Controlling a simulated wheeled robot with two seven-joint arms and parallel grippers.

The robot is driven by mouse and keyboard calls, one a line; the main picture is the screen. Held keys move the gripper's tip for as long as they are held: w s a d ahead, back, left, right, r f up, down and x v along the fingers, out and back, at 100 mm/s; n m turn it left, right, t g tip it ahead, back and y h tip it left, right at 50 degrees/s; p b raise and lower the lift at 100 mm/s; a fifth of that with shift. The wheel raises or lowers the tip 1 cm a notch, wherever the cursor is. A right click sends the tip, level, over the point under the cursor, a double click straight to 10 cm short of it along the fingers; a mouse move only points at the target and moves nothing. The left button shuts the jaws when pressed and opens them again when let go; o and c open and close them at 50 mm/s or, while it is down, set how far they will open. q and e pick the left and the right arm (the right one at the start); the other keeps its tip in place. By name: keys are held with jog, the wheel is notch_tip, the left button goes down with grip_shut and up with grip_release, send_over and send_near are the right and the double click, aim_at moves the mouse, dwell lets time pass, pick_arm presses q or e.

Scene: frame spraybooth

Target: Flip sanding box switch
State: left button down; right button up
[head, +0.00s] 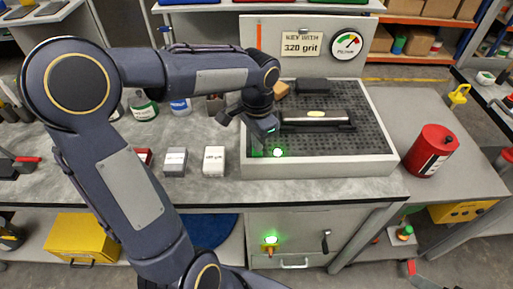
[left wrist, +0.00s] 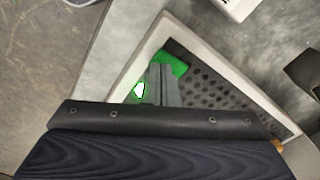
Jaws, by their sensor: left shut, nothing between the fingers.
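The sanding box (head: 393,165) is a white-framed box with a dark perforated floor, on the grey bench. At its front left a small green-lit spot (head: 277,153) glows; beside it is a greenish patch. The left wrist view shows a green piece (left wrist: 178,64) and a bright white-green light (left wrist: 139,90) inside the white frame's corner. My left gripper (head: 258,148) is over this front left corner, pointing down. In the left wrist view its fingers (left wrist: 160,72) are shut and empty, close to the green piece; I cannot tell whether they touch it. The switch's lever position is not clear.
A sanding block or bar (head: 316,115) lies in the box. A sign (head: 303,43) and a gauge (head: 346,44) stand behind. Small cartons (head: 214,160) stand left of the box, and a red can (head: 431,150) stands right. A cabinet with a green light (head: 270,240) is below.

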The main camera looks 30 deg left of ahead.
pick_arm(q)
jog(key=shift+f+b, duration=0.75)
jog(key=shift+f, duration=0.25)
pick_arm(e)
jog(key=shift+f, duration=0.75)
jog(key=shift+r, duration=0.1)
pick_arm(q)
notch_tip(320, 180, up, 7)
jog(key=p, duration=0.6)
pick_arm(e)
notch_tip(320, 180, up, 6)
jog(key=shift+f, duration=0.1)
pick_arm(q)
jog(key=s+d+r+n+t+h, duration=0.1)
jog(key=s+d+n+t+h, duration=0.1)
jog(key=s, duration=0.6)
jog(key=s+d+r+n+t+h, duration=0.1)
jog(key=s+d+n+t, duration=0.1)
jog(key=s+n, duration=0.3)
jog(key=s+t, duration=0.1)
jog(key=s, duration=0.3)
jog(key=shift+n+t+h, duration=0.3)
jog(key=shift+h, duration=0.1)
